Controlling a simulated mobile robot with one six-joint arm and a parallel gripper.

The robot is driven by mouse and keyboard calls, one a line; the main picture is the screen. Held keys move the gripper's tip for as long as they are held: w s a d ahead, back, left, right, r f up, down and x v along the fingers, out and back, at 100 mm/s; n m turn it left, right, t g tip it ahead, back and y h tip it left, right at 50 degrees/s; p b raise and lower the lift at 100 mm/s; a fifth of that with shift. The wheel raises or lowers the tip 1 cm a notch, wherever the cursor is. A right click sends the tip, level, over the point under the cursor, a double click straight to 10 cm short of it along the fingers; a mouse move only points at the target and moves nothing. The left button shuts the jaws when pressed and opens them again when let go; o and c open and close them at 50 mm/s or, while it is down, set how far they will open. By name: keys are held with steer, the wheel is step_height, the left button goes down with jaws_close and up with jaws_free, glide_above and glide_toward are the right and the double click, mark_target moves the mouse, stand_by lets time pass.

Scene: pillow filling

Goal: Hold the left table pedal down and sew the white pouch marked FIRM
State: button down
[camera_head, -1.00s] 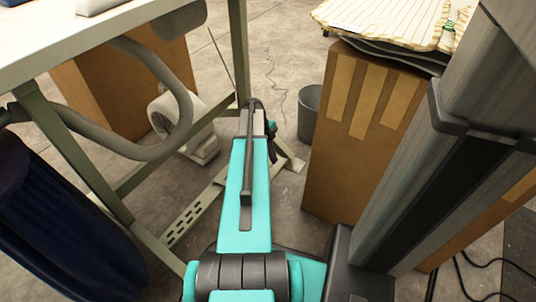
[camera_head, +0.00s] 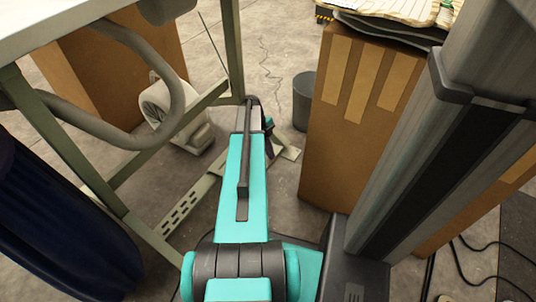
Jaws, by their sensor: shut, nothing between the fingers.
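My teal arm (camera_head: 240,180) reaches away from me, low beside the table's green-grey frame. Its far end is a small dark and teal wrist part (camera_head: 268,123) near the floor. My gripper's fingers are hidden beyond the arm. A slotted metal bar (camera_head: 182,211) lies low by the table legs, left of my arm. A flat pale metal piece (camera_head: 290,153) shows just right of the wrist. I cannot tell whether either is the pedal. Only a corner of the white table top (camera_head: 45,22) is in view. No pouch marked FIRM is in view.
A tall taped cardboard box (camera_head: 345,135) stands right of my arm, with striped cloth (camera_head: 395,10) on top. A dark bin (camera_head: 304,100) stands behind. A curved grey pipe (camera_head: 110,130) and white blower-like unit (camera_head: 165,105) are left. Cables lie at lower right.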

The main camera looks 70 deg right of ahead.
step_height(320, 180, down, 6)
steer(key=s+t, duration=0.1)
steer(key=shift+s+a, duration=0.2)
steer(key=shift+s, duration=0.1)
steer(key=shift+s+d, duration=0.15)
stand_by(0.7)
steer(key=shift+r, duration=0.15)
steer(key=shift+r+p, duration=0.6)
steer(key=shift+r, duration=0.1)
steer(key=s+a+p+v, duration=0.1)
steer(key=p+v, duration=0.5)
steer(key=v, duration=0.7)
steer(key=shift+r, duration=0.55)
